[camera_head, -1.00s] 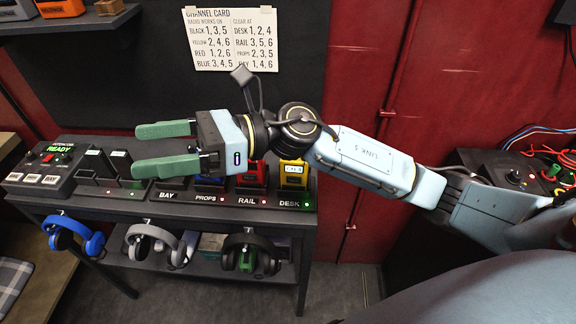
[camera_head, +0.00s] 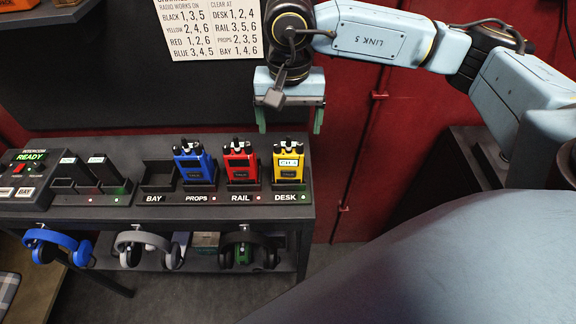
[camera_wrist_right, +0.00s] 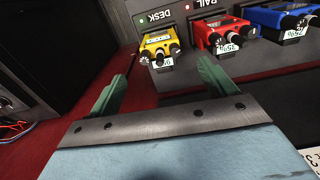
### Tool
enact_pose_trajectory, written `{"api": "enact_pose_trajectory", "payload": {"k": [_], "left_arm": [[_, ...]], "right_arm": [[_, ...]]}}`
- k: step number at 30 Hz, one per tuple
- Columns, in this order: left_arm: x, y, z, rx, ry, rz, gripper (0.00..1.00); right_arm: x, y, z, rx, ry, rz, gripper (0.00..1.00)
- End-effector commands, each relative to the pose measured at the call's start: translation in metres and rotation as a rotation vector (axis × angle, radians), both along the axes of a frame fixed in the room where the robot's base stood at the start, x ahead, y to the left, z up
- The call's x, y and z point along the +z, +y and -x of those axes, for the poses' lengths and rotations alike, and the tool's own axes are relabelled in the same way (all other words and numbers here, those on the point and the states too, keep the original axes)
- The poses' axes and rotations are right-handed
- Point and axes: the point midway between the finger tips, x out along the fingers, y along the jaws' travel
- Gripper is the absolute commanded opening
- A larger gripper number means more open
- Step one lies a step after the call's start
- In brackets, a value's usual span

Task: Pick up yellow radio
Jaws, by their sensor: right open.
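The yellow radio (camera_head: 289,165) stands upright in the DESK slot at the right end of the dock, beside a green light. It also shows in the right wrist view (camera_wrist_right: 160,45), ahead of the fingers and roughly between them. My right gripper (camera_head: 289,128) is open and empty, with its green fingers pointing down above and behind the yellow radio. Its fingers also show in the right wrist view (camera_wrist_right: 163,85), apart from the radio. My left gripper is not in view.
The red radio (camera_head: 240,163) stands in the RAIL slot just left of the yellow one, and the blue radio (camera_head: 194,166) stands in PROPS. The BAY slot (camera_head: 158,178) is empty. Headphones (camera_head: 248,250) hang below. A channel card (camera_head: 208,28) is on the wall.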

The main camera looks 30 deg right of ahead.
Motion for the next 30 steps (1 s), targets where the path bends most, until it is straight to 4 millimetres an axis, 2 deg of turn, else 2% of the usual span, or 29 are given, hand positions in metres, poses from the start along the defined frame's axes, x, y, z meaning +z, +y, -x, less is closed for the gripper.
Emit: {"api": "enact_pose_trajectory", "payload": {"k": [3,11,19,23,29,30], "left_arm": [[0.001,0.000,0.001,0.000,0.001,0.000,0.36],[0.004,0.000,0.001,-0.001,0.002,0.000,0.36],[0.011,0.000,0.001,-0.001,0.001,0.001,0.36],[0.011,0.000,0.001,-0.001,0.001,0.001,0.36],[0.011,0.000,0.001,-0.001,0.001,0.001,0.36],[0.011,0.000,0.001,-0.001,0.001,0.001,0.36]], "right_arm": [[-0.020,0.000,0.000,-0.002,0.002,-0.002,0.84],[-0.040,0.001,0.001,-0.001,0.002,-0.002,0.84],[-0.079,0.003,0.003,-0.002,0.002,-0.002,0.84],[-0.086,0.003,0.003,-0.002,0.001,-0.004,0.84],[-0.086,0.003,0.003,-0.002,0.000,-0.004,0.84],[-0.086,0.003,0.003,-0.002,0.000,-0.004,0.78]]}}
